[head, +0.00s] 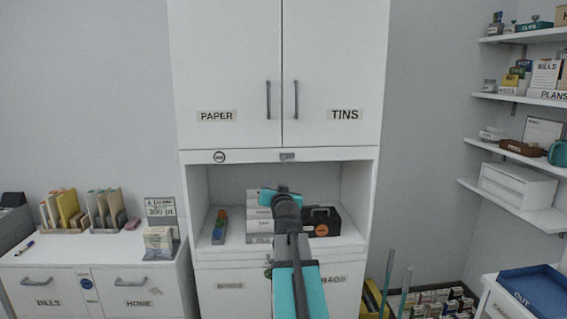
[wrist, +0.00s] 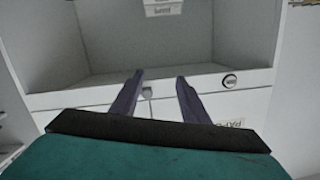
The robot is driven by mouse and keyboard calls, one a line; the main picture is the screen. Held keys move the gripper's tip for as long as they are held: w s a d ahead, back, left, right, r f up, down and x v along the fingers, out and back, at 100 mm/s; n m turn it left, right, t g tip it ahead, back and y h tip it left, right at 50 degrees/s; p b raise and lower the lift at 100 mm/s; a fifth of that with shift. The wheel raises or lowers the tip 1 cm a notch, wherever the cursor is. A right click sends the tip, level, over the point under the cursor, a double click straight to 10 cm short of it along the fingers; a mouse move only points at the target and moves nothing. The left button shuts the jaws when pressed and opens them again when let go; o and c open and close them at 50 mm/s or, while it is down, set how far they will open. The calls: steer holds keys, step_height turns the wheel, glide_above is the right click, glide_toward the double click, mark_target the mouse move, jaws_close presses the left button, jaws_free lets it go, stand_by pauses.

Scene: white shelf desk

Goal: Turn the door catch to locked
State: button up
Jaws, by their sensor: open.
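The door catch (head: 287,156) is a small grey piece on the white rail under the two upper cabinet doors. In the wrist view a small grey catch (wrist: 148,92) shows on the rail between my fingers, closer to the left finger. My gripper (wrist: 160,76) is open, with two dark fingers apart and nothing held. I cannot tell whether the fingers touch the catch. In the head view my teal gripper (head: 280,193) is in front of the open nook, below the rail; its fingertips are not clear there. The catch's turned position is too small to read.
The upper doors carry grey handles (head: 268,100) and PAPER (head: 216,116) and TINS (head: 344,115) labels. A round badge (head: 219,156) sits left on the rail. The nook holds white drawers (head: 259,226) and a black box (head: 322,222). Wall shelves (head: 520,101) stand at right.

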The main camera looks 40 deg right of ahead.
steer(key=h, duration=0.2)
glide_toward(283, 158)
steer(key=d+v, duration=0.1)
steer(key=v, duration=0.4)
steer(key=shift+s+a+f+m+t, duration=0.1)
steer(key=shift+s+a+m+t, duration=0.2)
steer(key=shift+a+m, duration=0.1)
steer(key=shift+w+d, duration=0.15)
steer(key=shift+w, duration=0.05)
steer(key=shift+p+x, duration=1.5)
steer(key=shift+x, duration=5.25)
steer(key=shift+f, duration=0.2)
jaws_close()
